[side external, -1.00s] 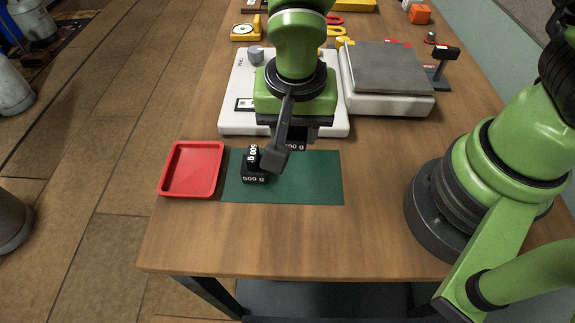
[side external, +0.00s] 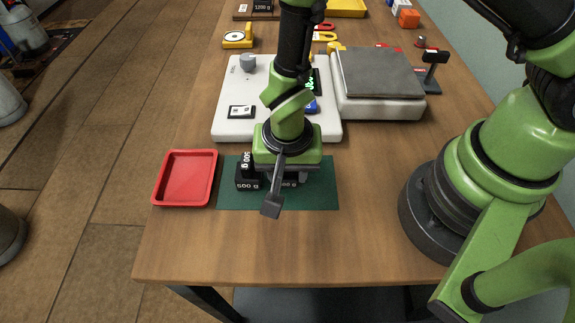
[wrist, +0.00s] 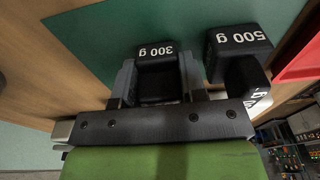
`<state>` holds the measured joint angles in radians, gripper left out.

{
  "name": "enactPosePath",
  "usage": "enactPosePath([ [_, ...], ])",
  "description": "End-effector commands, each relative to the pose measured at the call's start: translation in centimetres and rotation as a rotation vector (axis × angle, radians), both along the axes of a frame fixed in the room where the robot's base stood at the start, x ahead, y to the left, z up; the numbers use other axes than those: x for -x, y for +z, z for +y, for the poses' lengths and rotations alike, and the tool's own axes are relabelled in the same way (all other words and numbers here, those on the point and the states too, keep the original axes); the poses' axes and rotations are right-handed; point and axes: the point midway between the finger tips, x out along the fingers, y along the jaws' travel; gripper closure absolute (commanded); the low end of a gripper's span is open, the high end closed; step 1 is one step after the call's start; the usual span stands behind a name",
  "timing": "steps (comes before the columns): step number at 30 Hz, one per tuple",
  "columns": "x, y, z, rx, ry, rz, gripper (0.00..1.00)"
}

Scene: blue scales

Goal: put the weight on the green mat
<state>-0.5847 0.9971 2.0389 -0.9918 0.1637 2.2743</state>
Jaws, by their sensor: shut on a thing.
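My gripper (side external: 287,178) is low over the green mat (side external: 318,197) and points down. In the wrist view its jaws (wrist: 157,78) are shut on the black 300 g weight (wrist: 156,52), one finger on each side. In the side view that weight (side external: 291,183) is mostly hidden behind my gripper. It is at or very close to the mat; I cannot tell whether it touches. A black 500 g weight (side external: 246,186) stands on the mat just left of it. It also shows beside my gripper in the wrist view (wrist: 238,42).
A red tray (side external: 186,204) lies left of the mat. A white scale (side external: 228,127) and a second scale with a grey plate (side external: 380,109) stand behind. The mat's right end and the table in front are clear.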

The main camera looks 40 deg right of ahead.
Motion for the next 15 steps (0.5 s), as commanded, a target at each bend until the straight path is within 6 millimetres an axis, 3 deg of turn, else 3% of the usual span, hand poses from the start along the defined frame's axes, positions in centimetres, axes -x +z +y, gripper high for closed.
enactPosePath([
  [4,0.0,-0.31,-0.02,0.001,0.001,0.0,0.95],
  [5,-0.01,-0.27,-0.01,0.001,0.001,-0.001,0.55],
  [6,-0.01,-0.25,-0.01,0.001,0.0,-0.001,0.51],
  [15,-0.02,-0.15,-0.01,0.001,-0.001,-0.001,0.51],
])
